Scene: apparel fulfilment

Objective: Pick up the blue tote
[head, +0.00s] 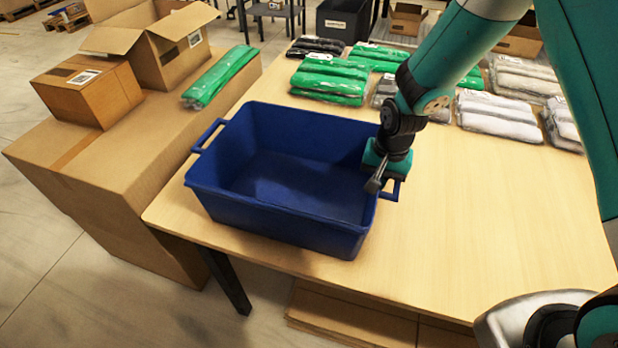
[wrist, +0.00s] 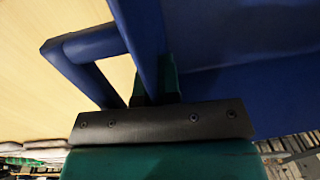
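The blue tote (head: 280,225) is an empty, open bin near the front left corner of the light wooden table (head: 480,240). It has a loop handle at each end. My gripper (head: 376,180) is at its right end, by the right handle, pointing down at the rim. In the wrist view the tote wall (wrist: 141,30) runs between the two green fingers of my gripper (wrist: 157,88), which sit close against both sides of it. The handle (wrist: 85,50) shows to the left of the fingers. The fingertips are partly hidden by the wall.
Several green and white bagged garments (head: 330,85) lie along the back of the table. Cardboard boxes (head: 90,90) and a green package (head: 218,75) sit on a large carton to the left. The table's right and front are clear.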

